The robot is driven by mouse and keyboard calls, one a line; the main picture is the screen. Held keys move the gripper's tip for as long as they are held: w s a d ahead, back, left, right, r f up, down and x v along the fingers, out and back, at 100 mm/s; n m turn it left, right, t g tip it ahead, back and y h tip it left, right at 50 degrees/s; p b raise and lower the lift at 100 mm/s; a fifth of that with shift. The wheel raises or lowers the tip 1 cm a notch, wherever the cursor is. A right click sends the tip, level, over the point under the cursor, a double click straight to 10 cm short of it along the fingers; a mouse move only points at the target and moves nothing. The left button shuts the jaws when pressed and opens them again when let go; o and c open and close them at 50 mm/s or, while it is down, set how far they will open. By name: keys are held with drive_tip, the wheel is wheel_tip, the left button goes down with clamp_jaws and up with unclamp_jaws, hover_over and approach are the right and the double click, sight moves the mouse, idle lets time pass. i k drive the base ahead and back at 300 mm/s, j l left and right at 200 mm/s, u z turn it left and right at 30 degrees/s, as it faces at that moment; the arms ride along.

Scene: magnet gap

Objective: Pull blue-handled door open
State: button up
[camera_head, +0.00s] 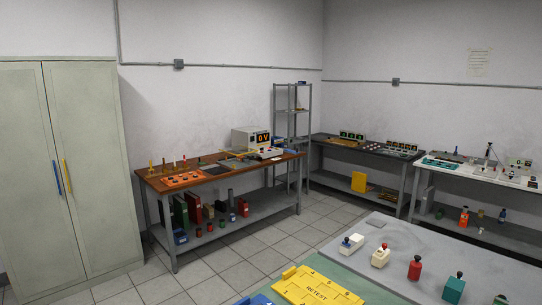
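A tall pale green two-door cabinet stands at the far left in the head view. Its left door (27,200) carries a vertical blue handle (57,177) near the middle seam. Its right door (97,150) carries a yellow handle (68,175) beside that seam. Both doors look shut, flush with the cabinet front. My gripper is not in view, so where it is relative to the blue handle does not show.
A wooden-topped workbench (222,178) with tools and a lower shelf stands right of the cabinet. Grey tiled floor (225,262) is clear before it. More benches line the right wall.

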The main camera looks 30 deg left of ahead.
sight(40, 255)
drive_tip(key=u, duration=2.65)
drive_tip(key=i+j, duration=0.5)
drive_tip(key=j, duration=0.15)
drive_tip(key=i+j+z, duration=0.1)
drive_tip(key=i, duration=0.4)
drive_tip(key=i+j+z, duration=0.1)
drive_tip(key=i, duration=1)
drive_tip(key=i+j, duration=0.15)
drive_tip(key=i, duration=0.45)
drive_tip(key=i+z, duration=0.35)
drive_tip(key=i, duration=0.8)
drive_tip(key=i+l+u, duration=0.55)
drive_tip(key=i, duration=0.2)
